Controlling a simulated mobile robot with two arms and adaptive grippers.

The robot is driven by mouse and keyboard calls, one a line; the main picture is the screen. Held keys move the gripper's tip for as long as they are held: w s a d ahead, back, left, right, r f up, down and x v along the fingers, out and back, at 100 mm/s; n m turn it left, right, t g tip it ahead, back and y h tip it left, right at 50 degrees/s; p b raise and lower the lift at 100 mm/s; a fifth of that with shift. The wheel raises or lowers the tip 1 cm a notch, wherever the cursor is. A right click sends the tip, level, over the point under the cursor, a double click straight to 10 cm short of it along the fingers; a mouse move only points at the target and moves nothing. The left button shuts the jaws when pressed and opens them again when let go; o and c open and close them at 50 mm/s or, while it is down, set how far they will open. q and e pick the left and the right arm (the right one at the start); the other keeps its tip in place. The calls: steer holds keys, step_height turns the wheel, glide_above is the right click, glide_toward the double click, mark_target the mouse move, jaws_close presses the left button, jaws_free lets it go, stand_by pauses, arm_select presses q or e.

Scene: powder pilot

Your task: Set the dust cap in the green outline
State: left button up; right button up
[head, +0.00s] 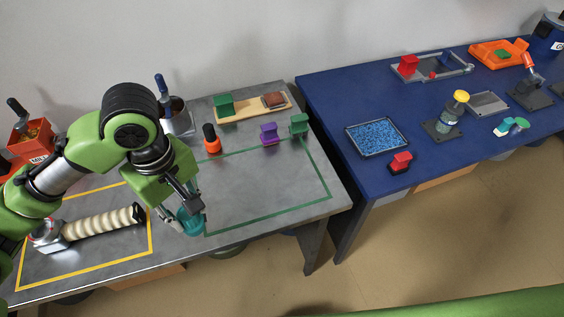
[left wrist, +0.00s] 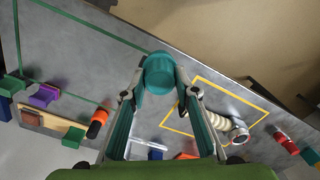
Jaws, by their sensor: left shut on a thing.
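The dust cap, a teal round cap (head: 189,223), is held between the fingers of my left gripper (head: 188,210). In the left wrist view the cap (left wrist: 159,76) sits between the two fingertips (left wrist: 154,92). The green outline (head: 270,217) is marked on the right half of the grey table. The cap appears near the outline's front left corner; its height above the table is hard to tell. The gripper partly hides the cap in the head view. My right gripper is not in view.
A purple block (head: 268,134), a green block (head: 299,124) and an orange-black bottle (head: 211,139) stand near the outline's back edge. A ribbed hose (head: 103,221) lies inside the yellow outline (head: 85,281). The outline's interior looks clear. A blue table (head: 330,92) stands right.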

arm_select(q)
steer(key=shift+w+d, duration=0.15)
steer(key=shift+w+f, duration=0.2)
steer(key=shift+w, duration=0.1)
steer(key=shift+w+d+f+p, duration=0.25)
steer(key=shift+w+d+f, duration=0.05)
steer(key=shift+w+f, duration=1.85)
steer(key=shift+w+d+f+p, duration=0.25)
steer(key=shift+w+f+p, duration=0.05)
steer(key=shift+w+f, duration=1.85)
steer(key=shift+w+d+f+p, duration=0.25)
steer(key=shift+w+d+f, duration=0.05)
steer(key=shift+w+f, duration=1.8)
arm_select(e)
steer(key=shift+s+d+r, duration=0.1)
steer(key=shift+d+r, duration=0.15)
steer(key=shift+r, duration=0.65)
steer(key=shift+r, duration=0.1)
arm_select(q)
steer(key=o, duration=1.1)
